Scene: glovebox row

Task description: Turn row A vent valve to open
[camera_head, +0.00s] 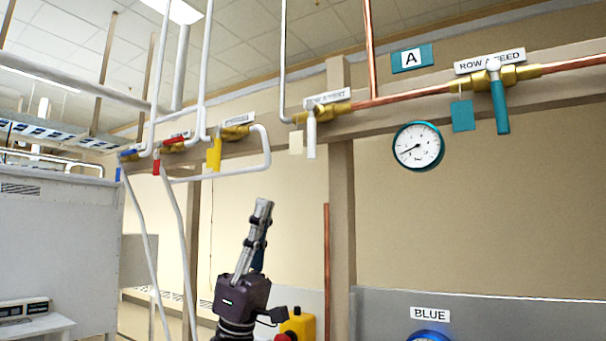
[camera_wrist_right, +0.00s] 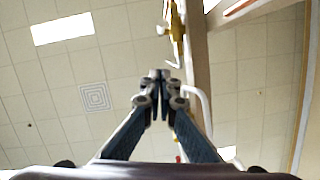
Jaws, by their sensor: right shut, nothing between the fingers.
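The row A vent valve is a brass valve (camera_head: 337,109) on the wall rail, under a tilted label that appears to read ROW A VENT (camera_head: 327,97). Its white lever handle (camera_head: 311,135) hangs straight down, across the line of the pipe. A blank cream tag (camera_head: 296,142) hangs left of it. My right gripper (camera_head: 263,205) is shut and empty, pointing up, below and left of the handle and apart from it. In the right wrist view the closed fingertips (camera_wrist_right: 160,75) show below a brass fitting (camera_wrist_right: 176,28). My left gripper is not in view.
Other valves with yellow (camera_head: 214,153) and red (camera_head: 157,166) parts are at left. A bent white pipe (camera_head: 267,150) runs above my gripper. A wall post (camera_head: 341,210) stands behind.

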